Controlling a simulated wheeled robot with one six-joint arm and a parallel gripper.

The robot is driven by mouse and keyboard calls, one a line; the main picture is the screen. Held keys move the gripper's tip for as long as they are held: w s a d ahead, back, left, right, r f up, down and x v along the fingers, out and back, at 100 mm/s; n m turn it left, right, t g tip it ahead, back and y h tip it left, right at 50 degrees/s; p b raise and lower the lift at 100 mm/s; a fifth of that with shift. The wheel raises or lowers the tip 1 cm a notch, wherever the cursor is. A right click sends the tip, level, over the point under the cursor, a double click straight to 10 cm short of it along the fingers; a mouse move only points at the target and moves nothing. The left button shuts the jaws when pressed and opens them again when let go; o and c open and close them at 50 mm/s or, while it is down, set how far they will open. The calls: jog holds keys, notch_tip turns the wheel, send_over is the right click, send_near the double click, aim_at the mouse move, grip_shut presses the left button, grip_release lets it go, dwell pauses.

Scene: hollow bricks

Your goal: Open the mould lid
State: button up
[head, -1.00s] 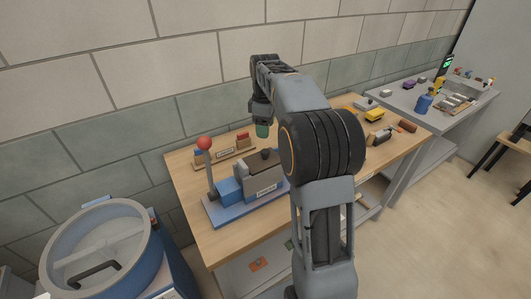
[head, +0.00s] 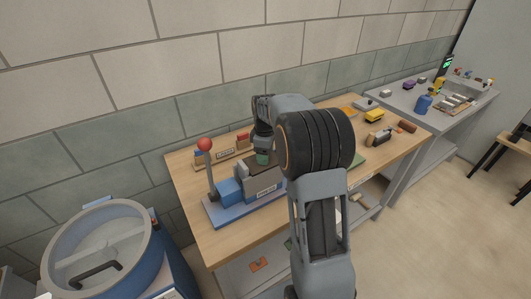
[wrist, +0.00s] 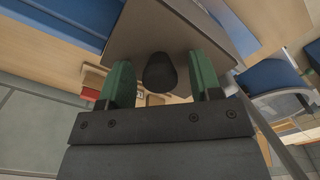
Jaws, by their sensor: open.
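The mould (head: 266,182) is a grey block on a blue base (head: 222,213) on the wooden table, with a red-balled lever (head: 205,145) at its left. In the wrist view the grey lid (wrist: 168,32) carries a dark round knob (wrist: 159,72). My gripper (wrist: 159,85) is open, with its two green fingers on either side of the knob and gaps showing on both sides. In the head view my gripper (head: 263,158) is over the mould top, and the arm and fingers hide the knob. The lid appears shut.
A rack with red blocks (head: 226,153) stands behind the mould. A blue round drum (head: 140,262) is at the lower left. A yellow item (head: 374,115) and a brown cylinder (head: 407,126) lie on the table's right. A grey table (head: 458,120) stands farther right.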

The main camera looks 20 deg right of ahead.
grip_shut()
dwell(0.4)
jog(key=shift+d+r, duration=0.1)
